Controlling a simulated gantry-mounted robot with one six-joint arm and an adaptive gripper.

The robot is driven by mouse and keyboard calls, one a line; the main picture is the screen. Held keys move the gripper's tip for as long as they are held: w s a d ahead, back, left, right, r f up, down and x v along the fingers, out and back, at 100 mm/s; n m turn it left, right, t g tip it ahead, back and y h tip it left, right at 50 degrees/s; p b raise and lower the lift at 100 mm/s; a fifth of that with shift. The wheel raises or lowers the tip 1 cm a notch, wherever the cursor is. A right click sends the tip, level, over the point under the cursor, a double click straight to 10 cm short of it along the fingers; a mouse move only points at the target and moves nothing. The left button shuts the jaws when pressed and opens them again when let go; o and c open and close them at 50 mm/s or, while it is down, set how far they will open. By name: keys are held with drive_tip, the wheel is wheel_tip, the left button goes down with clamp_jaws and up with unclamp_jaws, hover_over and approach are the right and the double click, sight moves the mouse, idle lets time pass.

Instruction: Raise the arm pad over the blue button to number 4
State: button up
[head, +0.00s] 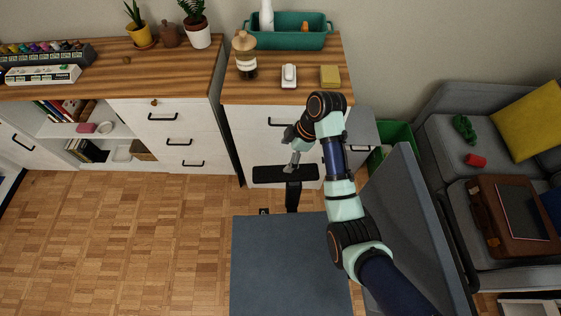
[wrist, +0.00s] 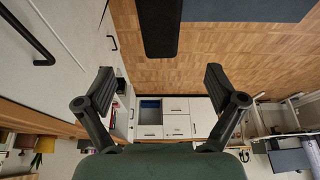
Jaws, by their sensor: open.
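A long black pad (head: 268,174) lies level in front of the white drawers in the head view. A black upright (head: 293,198) shows at its front side. I take this for the arm pad; no number marks or blue button can be made out. My gripper (head: 291,164) is over the pad's right part in the head view, and its tips cover a little of it. In the wrist view my gripper (wrist: 158,78) is open and empty, with fingers wide apart. A black bar (wrist: 160,25), probably the same pad, shows at the top between them, touching neither finger.
A grey-blue flat surface (head: 290,265) lies in front of the pad. White drawers (head: 245,135) with black handles stand close behind. A grey panel (head: 425,215) and a sofa (head: 450,150) are to the right. Bare wood floor (head: 150,240) is at left.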

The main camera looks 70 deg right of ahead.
drive_tip(key=shift+s+r, duration=0.15)
drive_tip(key=shift+r, duration=0.25)
idle(0.3)
drive_tip(key=w+a+r+m+t+h, duration=0.1)
drive_tip(key=w+a+r, duration=0.2)
drive_tip(key=w+a, duration=0.6)
drive_tip(key=w+a+r+m+t+h, duration=0.1)
drive_tip(key=w+a+r+t+h, duration=0.1)
drive_tip(key=w+a, duration=0.75)
drive_tip(key=s+a+r+m+t+y, duration=0.15)
drive_tip(key=a+r, duration=0.25)
drive_tip(key=a, duration=0.4)
drive_tip(key=s+a+r+t, duration=0.2)
drive_tip(key=a+r, duration=0.2)
drive_tip(key=a, duration=0.4)
drive_tip(key=s+a+r+t, duration=0.2)
drive_tip(key=a+r, duration=0.2)
drive_tip(key=a, duration=0.5)
wheel_tip(320, 180, up, 34)
drive_tip(key=w+d+p, duration=0.1)
drive_tip(key=p, duration=3.3)
drive_tip(key=shift+d+f, duration=0.2)
drive_tip(key=shift+d, duration=0.1)
